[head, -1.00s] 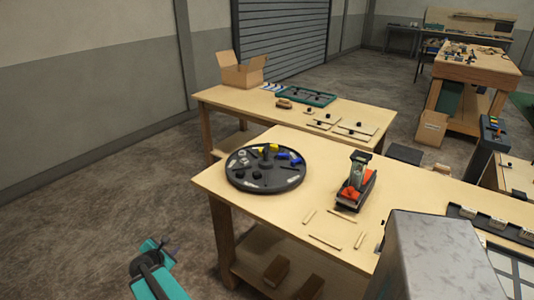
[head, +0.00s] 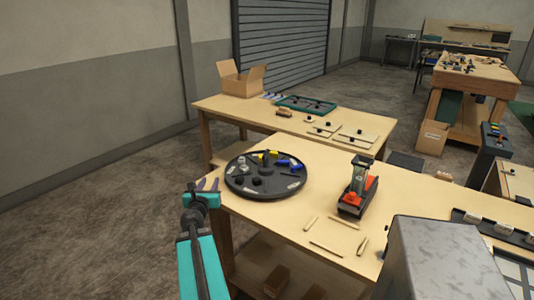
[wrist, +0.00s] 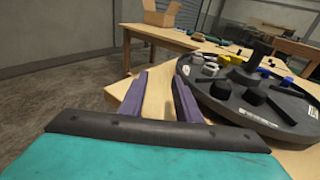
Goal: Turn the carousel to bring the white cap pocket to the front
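The carousel (head: 233,186) is a dark round disc near the left corner of the near table, with a central knob (head: 266,169). It fills the right of the wrist view (wrist: 245,114). White or light grey caps (wrist: 197,60) sit on its left to far-left side. Yellow pieces (head: 263,158) are at the back, blue pieces (head: 284,163) at the right, black pieces (head: 246,176) towards the front left. My gripper (head: 208,184) is open and empty, just left of the carousel's rim. Its purple fingers (wrist: 160,98) are apart; the right one appears close to the rim, contact unclear.
A black and orange device (head: 357,188) stands right of the carousel, with several wooden sticks (head: 326,248) in front. A second table (head: 215,103) behind bears an open cardboard box (head: 242,78) and a green tray (head: 306,104). Floor is clear at left.

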